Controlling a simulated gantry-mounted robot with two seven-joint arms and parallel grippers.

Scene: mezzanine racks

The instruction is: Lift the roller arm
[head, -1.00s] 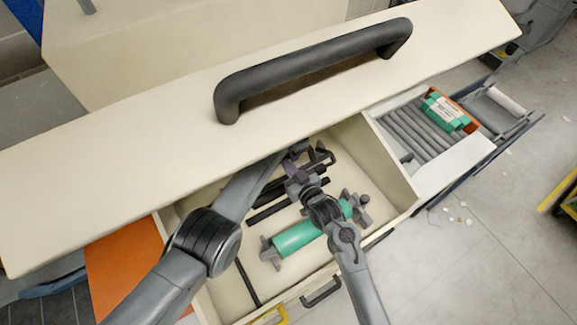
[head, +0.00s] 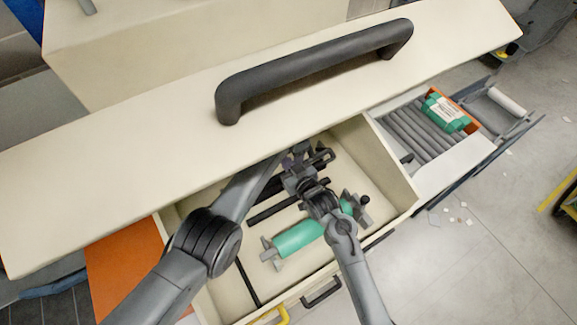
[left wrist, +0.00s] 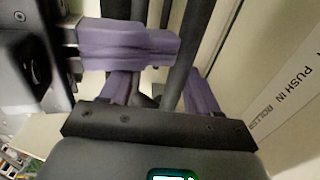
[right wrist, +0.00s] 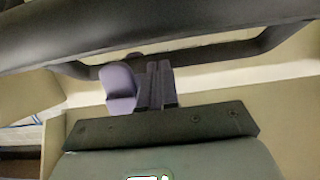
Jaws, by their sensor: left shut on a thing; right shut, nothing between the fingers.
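The roller arm appears to be the black bar assembly (head: 320,160) at the back of the open drawer; the grippers partly hide it. In the left wrist view, a dark rod (left wrist: 181,55) runs between the purple fingers of my left gripper (left wrist: 160,90), which is shut on it. My right gripper (right wrist: 160,84) is shut and empty, its fingers together. Its purple fingers also cross just beyond my left fingers in the left wrist view (left wrist: 130,46). A purple finger of the left gripper seems to show beside it in the right wrist view. Contact between the grippers is unclear.
A green roller (head: 298,238) with grey end brackets lies in the drawer (head: 400,195), beneath my right arm. A cream panel with a large black handle (head: 315,65) overhangs the back. A tray of grey rods (head: 415,130) stands at right. A thick black bar (right wrist: 160,40) crosses the right wrist view.

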